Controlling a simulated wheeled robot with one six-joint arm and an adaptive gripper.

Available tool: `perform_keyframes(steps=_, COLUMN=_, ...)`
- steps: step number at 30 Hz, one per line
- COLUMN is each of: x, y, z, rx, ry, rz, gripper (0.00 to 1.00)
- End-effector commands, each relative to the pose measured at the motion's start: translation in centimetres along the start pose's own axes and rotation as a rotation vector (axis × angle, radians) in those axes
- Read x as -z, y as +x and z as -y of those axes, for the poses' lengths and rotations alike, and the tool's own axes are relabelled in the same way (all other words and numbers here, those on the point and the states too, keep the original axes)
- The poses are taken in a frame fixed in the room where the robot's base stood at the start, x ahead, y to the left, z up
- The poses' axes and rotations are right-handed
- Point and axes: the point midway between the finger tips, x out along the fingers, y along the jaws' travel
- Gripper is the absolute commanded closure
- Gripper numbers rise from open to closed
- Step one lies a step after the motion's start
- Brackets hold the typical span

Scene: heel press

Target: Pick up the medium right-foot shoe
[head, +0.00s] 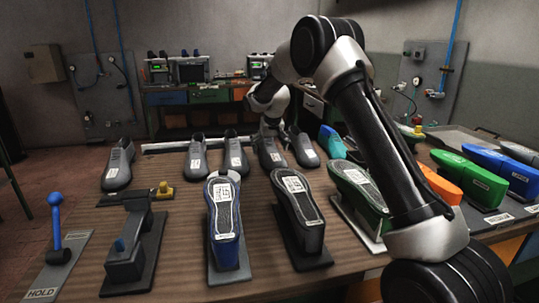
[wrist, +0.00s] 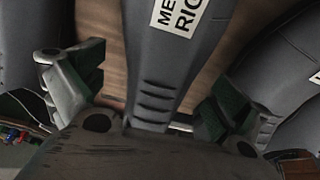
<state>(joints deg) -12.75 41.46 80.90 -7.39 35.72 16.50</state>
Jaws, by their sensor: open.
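A grey shoe (wrist: 165,65) with a white label reading "ME" and "RIG", partly cut off, fills the middle of the wrist view. My gripper (wrist: 152,98) is open, with one finger on each side of this shoe's narrow end. I see no firm contact between the fingers and the shoe. In the head view my gripper (head: 273,127) is low over the far end of a grey shoe (head: 268,153) in the back row. My wrist hides part of that far end.
Other grey shoes stand close by on the left (head: 235,150) and right (head: 303,149). Upturned shoes on stands (head: 224,215) and a lever press (head: 133,250) are in front. Coloured lasts (head: 467,174) stand at right on the wooden table (head: 180,265).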

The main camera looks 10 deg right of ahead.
Motion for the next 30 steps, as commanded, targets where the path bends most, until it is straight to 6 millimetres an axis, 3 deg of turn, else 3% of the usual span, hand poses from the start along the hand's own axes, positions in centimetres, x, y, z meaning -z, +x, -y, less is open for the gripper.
perform_keyframes(steps=3, x=-0.08, y=1.66, z=-0.08, rx=-0.001, ry=0.0, rz=0.002, gripper=0.0)
perform_keyframes(steps=10, x=-0.02, y=1.85, z=-0.08, rx=0.0, ry=0.0, rz=0.001, gripper=0.0)
perform_keyframes(steps=20, x=-0.04, y=1.83, z=-0.08, rx=0.0, ry=0.0, rz=0.001, gripper=0.59)
perform_keyframes(steps=30, x=0.24, y=1.35, z=-0.07, rx=0.0, ry=0.0, rz=-0.002, gripper=0.6)
